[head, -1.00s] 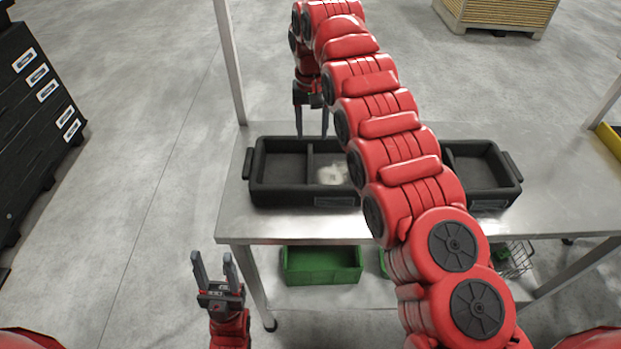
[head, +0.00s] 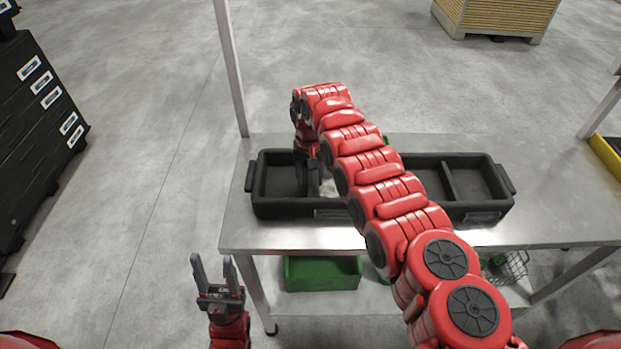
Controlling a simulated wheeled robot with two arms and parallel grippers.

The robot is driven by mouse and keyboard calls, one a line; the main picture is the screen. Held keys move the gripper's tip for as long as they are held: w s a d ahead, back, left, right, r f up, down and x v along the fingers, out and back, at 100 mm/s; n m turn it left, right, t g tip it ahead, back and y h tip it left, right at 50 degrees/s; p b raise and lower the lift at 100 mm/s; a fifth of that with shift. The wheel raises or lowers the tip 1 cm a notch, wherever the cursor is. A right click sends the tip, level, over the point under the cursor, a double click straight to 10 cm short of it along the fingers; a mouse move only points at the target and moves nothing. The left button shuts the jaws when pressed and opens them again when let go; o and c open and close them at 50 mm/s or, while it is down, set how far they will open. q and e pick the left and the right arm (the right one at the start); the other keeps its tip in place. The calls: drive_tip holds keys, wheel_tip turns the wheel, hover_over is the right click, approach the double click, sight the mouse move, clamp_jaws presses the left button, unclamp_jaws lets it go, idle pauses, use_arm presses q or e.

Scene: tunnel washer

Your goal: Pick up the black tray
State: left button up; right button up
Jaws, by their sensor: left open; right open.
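The black tray (head: 282,209) is a long, divided tray lying flat on the metal table. It has a handle at each short end. My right arm reaches across it, hiding much of its middle. My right gripper (head: 311,190) points down into the tray near the left divider, beside a white item (head: 328,187) that is mostly hidden. Its fingertips are hard to make out behind the arm and tray. My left gripper (head: 212,270) is open and empty, in front of the table's left front corner, away from the tray.
The metal table (head: 560,200) has bare room to the right of the tray. Posts rise at its back left (head: 232,70) and right. A green bin (head: 322,273) and a wire basket (head: 507,268) sit below. Black stacked crates (head: 40,110) stand at left.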

drive_tip(key=shift+f, duration=0.4)
clamp_jaws()
drive_tip(key=shift+r, duration=0.15)
